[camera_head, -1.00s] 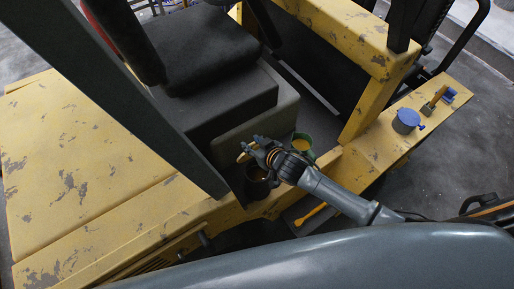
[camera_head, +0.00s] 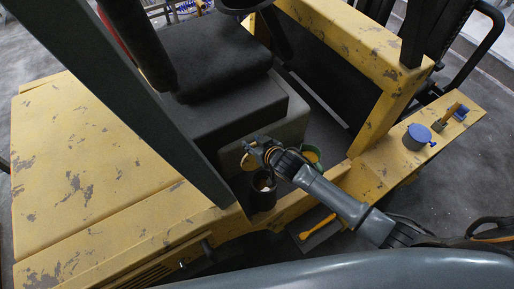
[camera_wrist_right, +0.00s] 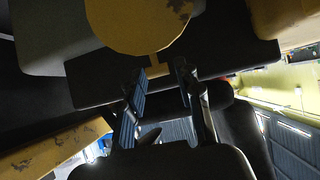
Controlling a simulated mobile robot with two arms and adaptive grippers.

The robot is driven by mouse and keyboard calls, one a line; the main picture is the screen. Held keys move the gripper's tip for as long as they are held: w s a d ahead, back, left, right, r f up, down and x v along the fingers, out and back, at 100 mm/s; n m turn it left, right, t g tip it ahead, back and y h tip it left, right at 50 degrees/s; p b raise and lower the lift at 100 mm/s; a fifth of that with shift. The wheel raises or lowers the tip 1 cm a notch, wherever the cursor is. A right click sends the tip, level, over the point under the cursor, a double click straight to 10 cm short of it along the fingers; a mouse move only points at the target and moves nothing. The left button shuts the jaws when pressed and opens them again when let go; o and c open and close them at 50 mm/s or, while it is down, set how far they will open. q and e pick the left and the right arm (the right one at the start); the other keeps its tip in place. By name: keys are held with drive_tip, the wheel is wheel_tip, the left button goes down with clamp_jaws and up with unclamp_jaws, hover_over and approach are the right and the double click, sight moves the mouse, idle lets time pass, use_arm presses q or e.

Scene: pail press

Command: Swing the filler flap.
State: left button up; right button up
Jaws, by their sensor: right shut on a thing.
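The filler flap is a round yellow disc (camera_wrist_right: 140,22) with a small tab, seen at the top of the right wrist view. In the head view it is a small yellow shape (camera_head: 248,161) beside the fingers, mostly hidden by my gripper. My right gripper (camera_head: 254,149) is shut on the flap near its tab, above and just behind a dark open pail. In the right wrist view the fingers (camera_wrist_right: 163,78) reach up to the tab. How far the flap is swung I cannot tell. My left gripper is not in view.
The dark pail (camera_head: 263,194) holds something pale. A green container (camera_head: 311,155) stands behind my right wrist. A yellow-handled tool (camera_head: 318,228) lies on the step. A blue lidded pot (camera_head: 416,137) is on the yellow ledge at right. A black seat (camera_head: 213,60) rises behind the gripper.

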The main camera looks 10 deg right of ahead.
drive_tip(key=shift+w, duration=0.15)
drive_tip(key=shift+w+a+f+b, duration=0.15)
drive_tip(key=shift+w+a+b, duration=0.2)
drive_tip(key=shift+w, duration=0.25)
drive_tip(key=o, duration=1)
drive_tip(key=shift+w, duration=0.2)
drive_tip(key=shift+s, duration=0.1)
drive_tip(key=v, duration=1.2)
